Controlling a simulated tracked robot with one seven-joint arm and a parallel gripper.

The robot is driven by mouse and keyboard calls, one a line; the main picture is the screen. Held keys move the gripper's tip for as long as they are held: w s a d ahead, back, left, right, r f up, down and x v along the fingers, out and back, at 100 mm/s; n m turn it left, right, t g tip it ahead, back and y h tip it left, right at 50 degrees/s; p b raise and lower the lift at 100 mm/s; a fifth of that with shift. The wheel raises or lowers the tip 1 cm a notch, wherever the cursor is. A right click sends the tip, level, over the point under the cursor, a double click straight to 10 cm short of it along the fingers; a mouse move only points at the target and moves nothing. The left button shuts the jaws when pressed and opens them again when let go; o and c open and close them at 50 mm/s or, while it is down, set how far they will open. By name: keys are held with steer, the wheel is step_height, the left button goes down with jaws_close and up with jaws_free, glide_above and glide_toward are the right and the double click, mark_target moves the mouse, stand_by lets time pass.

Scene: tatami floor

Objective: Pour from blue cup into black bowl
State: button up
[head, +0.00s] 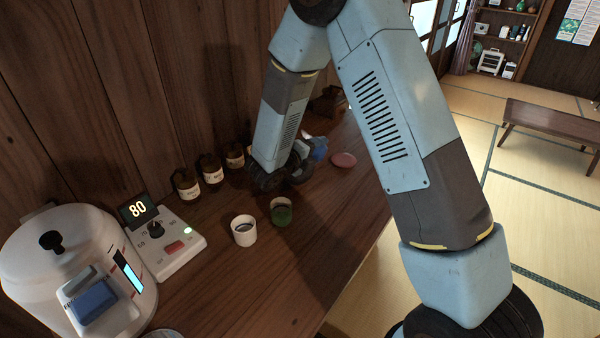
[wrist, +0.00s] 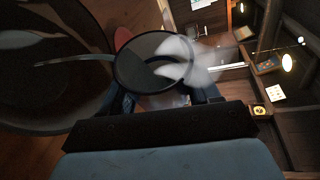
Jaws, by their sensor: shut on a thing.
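The blue cup (head: 319,148) shows partly behind my gripper (head: 292,177) in the head view, low over the wooden counter. In the wrist view the cup (wrist: 140,72) is between the fingers of my gripper (wrist: 158,98), which is shut on it. Its round mouth and dark inside face the camera, and pale vapour blurs its right side. A large dark round vessel (wrist: 45,100), which looks like the black bowl, fills the left of the wrist view, close beside the cup. I cannot pick out the bowl in the head view. Whether liquid is flowing cannot be told.
A pink-red saucer (head: 344,160) lies right of the cup. A white cup (head: 243,230) and a green cup (head: 281,212) stand nearer. Several labelled jars (head: 211,170) line the wall. A control box (head: 165,240) and white cooker (head: 70,260) stand left.

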steer(key=shift+w+a+r+n, duration=0.15)
steer(key=shift+w+a+n, duration=0.05)
steer(key=shift+a+n, duration=0.25)
steer(key=shift+w+a+r+n+h+p, duration=0.15)
steer(key=shift+r+n+h+p, duration=0.15)
steer(key=shift+n+p, duration=0.2)
steer(key=shift+s+a+r+n+h+p, duration=0.1)
steer(key=shift+a+r+n+h+p, duration=0.05)
steer(key=shift+n+h+p, duration=0.25)
stand_by(1.4)
